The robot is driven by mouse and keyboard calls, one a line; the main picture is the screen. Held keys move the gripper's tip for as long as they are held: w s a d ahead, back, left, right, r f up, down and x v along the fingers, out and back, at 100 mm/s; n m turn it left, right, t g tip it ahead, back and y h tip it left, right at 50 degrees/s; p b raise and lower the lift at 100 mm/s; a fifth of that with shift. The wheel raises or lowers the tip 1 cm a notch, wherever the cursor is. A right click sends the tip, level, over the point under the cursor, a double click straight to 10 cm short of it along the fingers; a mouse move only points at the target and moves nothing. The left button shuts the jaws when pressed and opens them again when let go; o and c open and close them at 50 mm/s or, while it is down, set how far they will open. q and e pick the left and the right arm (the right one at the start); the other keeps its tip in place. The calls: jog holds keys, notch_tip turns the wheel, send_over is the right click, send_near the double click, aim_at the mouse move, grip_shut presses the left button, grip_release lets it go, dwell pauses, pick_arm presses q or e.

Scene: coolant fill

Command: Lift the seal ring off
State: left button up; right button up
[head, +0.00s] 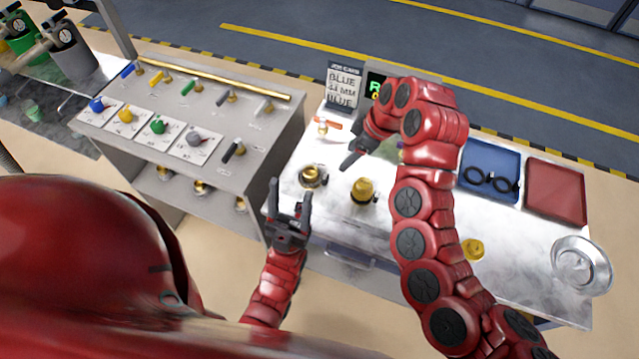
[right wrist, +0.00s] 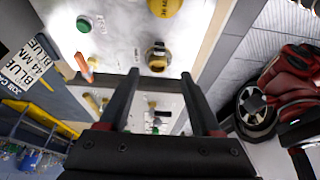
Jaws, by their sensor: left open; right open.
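A brass filler neck (head: 312,177) stands on the white marbled worktop, with a dark ring-like opening at its top. It also shows in the right wrist view (right wrist: 157,57), beyond my fingertips. I cannot tell the seal ring clearly from the neck. My left gripper (head: 291,192) is open and empty, at the worktop's front edge just front-left of the neck. My right gripper (head: 352,157) is open and empty above the worktop, behind and right of the neck; its parted fingers show in the right wrist view (right wrist: 159,76). Black rings (head: 490,180) lie in the blue tray (head: 503,157).
A brass cap-like piece (head: 363,190) stands right of the neck. An orange-handled valve (head: 328,125) and job card (head: 343,88) are behind. An empty red tray (head: 556,192), metal bowl (head: 582,264) and yellow cap (head: 473,249) lie right. A valve panel (head: 190,120) stands left.

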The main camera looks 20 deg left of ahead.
jog(key=b, duration=0.3)
send_near(325, 176)
jog(key=x, duration=0.4)
jog(key=shift+d+f, duration=0.3)
jog(key=shift+f, duration=0.1)
jog(key=shift+s+a+f+p, duration=0.1)
jog(key=shift+a+p, duration=0.1)
jog(key=shift+p, duration=0.4)
jog(key=p+x, duration=0.2)
jog(key=x, duration=0.1)
jog(key=shift+a+f+p, duration=0.1)
jog(key=shift+a+p, duration=0.25)
jog(key=shift+a+f, duration=0.2)
jog(key=shift+f, duration=0.5)
grip_shut()
